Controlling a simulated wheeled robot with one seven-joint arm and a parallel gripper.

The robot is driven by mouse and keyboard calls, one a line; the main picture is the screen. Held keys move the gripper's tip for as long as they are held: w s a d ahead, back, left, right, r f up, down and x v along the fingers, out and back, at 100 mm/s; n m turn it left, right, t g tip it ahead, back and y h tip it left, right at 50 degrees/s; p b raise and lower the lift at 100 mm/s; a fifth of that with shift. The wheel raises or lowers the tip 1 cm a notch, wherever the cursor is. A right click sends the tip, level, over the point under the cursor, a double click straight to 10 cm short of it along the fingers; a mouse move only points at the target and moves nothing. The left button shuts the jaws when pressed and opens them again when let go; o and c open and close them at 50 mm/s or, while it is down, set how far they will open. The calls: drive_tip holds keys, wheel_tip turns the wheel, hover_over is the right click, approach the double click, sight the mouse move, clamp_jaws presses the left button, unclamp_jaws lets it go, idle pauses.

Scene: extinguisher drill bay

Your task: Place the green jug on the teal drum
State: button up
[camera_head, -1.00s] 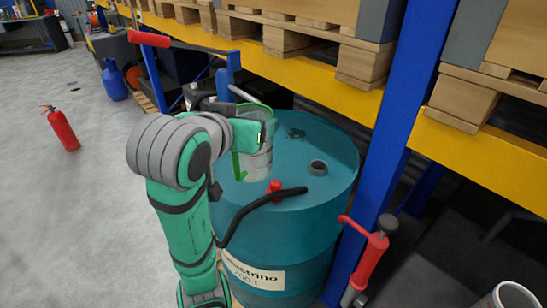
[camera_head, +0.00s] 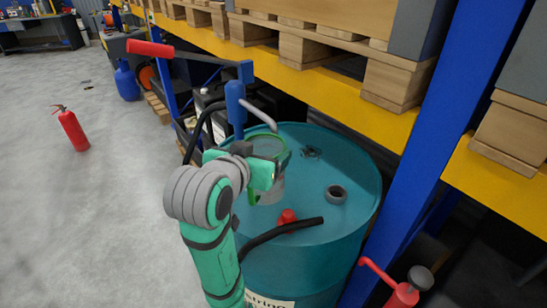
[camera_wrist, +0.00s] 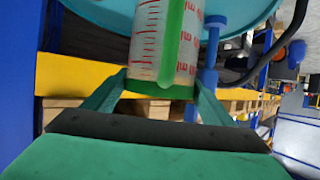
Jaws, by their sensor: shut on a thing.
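The green jug (camera_head: 272,190) is a see-through measuring jug with a green rim, green handle and red markings. It looks upright over the top of the teal drum (camera_head: 345,165), left of the middle. I cannot tell whether its base touches the lid. My gripper (camera_head: 266,174) is shut on the jug, reaching it from the left and front. In the wrist view the jug (camera_wrist: 148,45) lies between the two fingers (camera_wrist: 160,98), with the green handle strip facing the camera. The drum's teal top (camera_wrist: 105,12) shows behind it there.
A blue pump (camera_head: 236,105) with a long red-ended lever stands close behind my gripper. A blue rack post (camera_head: 425,130) is at the right, with pallets above.

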sight(272, 156)
wheel_tip(272, 156, down, 6)
drive_tip(key=shift+f, duration=0.15)
drive_tip(key=w, duration=0.1)
drive_tip(key=w+d, duration=0.1)
drive_tip(key=w, duration=0.1)
drive_tip(key=shift+w+r, duration=0.2)
drive_tip(key=shift+w, duration=0.1)
drive_tip(key=shift+w+d, duration=0.4)
drive_tip(key=shift+w, duration=0.15)
drive_tip(key=x, duration=0.3)
drive_tip(key=shift+w+r, duration=0.15)
drive_tip(key=shift+r, duration=0.05)
drive_tip(key=shift+a+f, duration=0.2)
drive_tip(key=shift+d+f, duration=0.1)
drive_tip(key=shift+f, duration=0.05)
drive_tip(key=o, duration=1.5)
drive_tip(key=shift+c, duration=0.2)
